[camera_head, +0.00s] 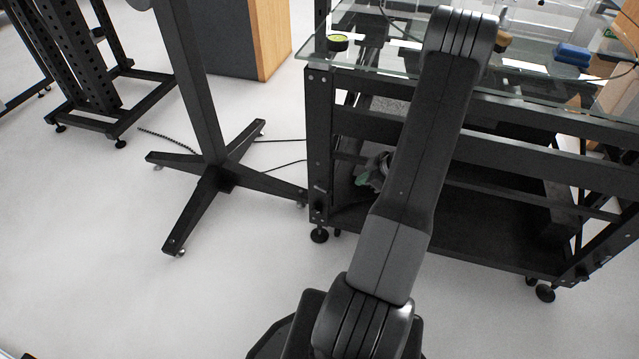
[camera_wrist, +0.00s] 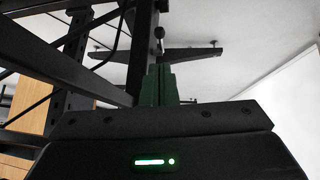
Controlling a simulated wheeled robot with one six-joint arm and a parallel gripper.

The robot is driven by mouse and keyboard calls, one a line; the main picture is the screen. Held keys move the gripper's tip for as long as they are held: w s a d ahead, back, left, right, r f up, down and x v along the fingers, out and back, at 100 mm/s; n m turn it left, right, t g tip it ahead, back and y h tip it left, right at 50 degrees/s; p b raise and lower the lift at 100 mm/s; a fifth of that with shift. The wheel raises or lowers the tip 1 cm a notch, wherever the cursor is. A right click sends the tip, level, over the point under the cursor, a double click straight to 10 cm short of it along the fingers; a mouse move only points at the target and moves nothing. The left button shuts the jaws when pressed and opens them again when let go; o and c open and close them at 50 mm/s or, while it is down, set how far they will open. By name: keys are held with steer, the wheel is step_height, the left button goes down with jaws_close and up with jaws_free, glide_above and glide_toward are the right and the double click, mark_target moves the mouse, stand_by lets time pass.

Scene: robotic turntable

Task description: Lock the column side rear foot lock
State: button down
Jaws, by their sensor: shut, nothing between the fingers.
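The black-framed bench (camera_head: 313,130) with a glass top stands right of centre in the head view. Its left front foot (camera_head: 319,236) is a dark round foot on the floor, with part of another foot just behind it. My gripper (camera_head: 361,180) shows partly behind my arm, at the left end of the bench frame. In the wrist view my gripper (camera_wrist: 159,70) is shut and empty, its green fingers together.
A black column stand (camera_head: 212,175) with a cross-shaped base stands left of the bench; its base (camera_wrist: 185,53) also shows in the wrist view. Dark cables run along the floor between them. Bench bars surround my gripper. Open floor lies at the front left.

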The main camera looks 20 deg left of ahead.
mark_target(331, 193)
stand_by(0.3)
steer(key=b+x, duration=0.6)
steer(key=x, duration=0.6)
steer(key=shift+a+f, duration=0.2)
steer(key=shift+w+a+f+b, duration=0.15)
steer(key=shift+a+f+b, duration=0.15)
steer(key=shift+a+f, duration=0.2)
